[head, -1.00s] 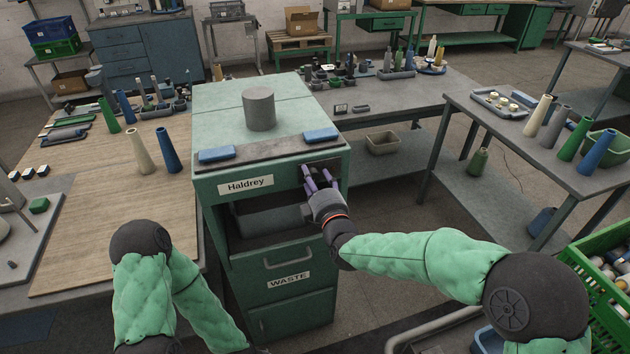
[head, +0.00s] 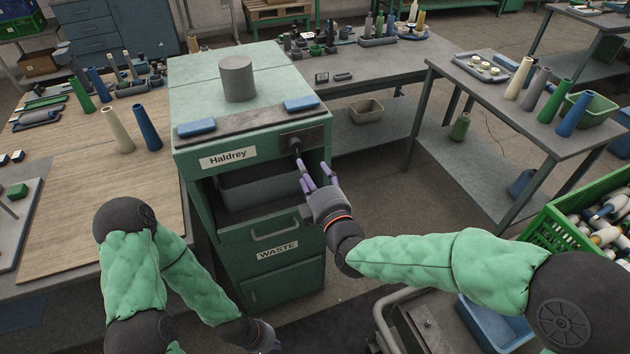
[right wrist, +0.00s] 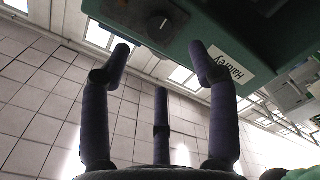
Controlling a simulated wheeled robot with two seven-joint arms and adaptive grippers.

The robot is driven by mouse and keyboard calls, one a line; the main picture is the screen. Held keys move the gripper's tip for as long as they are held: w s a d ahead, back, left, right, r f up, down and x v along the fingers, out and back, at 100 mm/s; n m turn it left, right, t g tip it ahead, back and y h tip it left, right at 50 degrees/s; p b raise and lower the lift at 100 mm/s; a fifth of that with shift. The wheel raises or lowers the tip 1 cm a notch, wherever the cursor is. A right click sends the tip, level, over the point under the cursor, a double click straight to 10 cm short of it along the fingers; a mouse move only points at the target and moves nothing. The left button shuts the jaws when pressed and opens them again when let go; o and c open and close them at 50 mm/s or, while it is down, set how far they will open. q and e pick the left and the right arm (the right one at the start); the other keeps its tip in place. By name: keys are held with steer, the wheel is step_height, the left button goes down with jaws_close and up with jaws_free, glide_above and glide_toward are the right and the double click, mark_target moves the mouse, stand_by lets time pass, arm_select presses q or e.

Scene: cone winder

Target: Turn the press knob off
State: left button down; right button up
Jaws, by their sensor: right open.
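The press knob (head: 295,146) is a small dark knob on a dark plate at the upper right of the green Haldrey machine's front (head: 185,160). In the right wrist view the knob (right wrist: 160,22) is round, with a pale pointer mark. My right gripper (head: 315,170) has its purple fingers spread, just below and in front of the knob. In the right wrist view the gripper (right wrist: 160,60) is empty, and its fingertips are apart from the knob. My left gripper (head: 265,340) is low at the bottom edge, mostly cut off.
The machine has an open bay with a grey bin (head: 262,185) and a WASTE drawer (head: 278,250). A grey cylinder (head: 237,78) and two blue pads lie on top. A wooden table with cones stands left. A green crate (head: 560,215) stands right.

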steer(key=shift+v, duration=1.3)
steer(key=s+d+f+m+g+h, duration=0.1)
steer(key=d+f+m+g, duration=0.15)
steer(key=f, duration=0.65)
steer(key=s+d+f+m+g, duration=0.1)
steer(key=s+f+m+g, duration=0.2)
steer(key=f, duration=0.5)
steer(key=d+f+m+g+h, duration=0.1)
steer(key=f+m+g, duration=0.25)
steer(key=f, duration=0.55)
steer(key=s+d+f+m+g+p, duration=0.1)
steer(key=s+f+m+g, duration=0.6)
steer(key=s+f, duration=1)
steer(key=s+d+m, duration=0.1)
steer(key=m, duration=0.1)
steer(key=shift+s+m+g, duration=0.2)
steer(key=shift+m+g, duration=0.2)
steer(key=shift+f, duration=0.1)
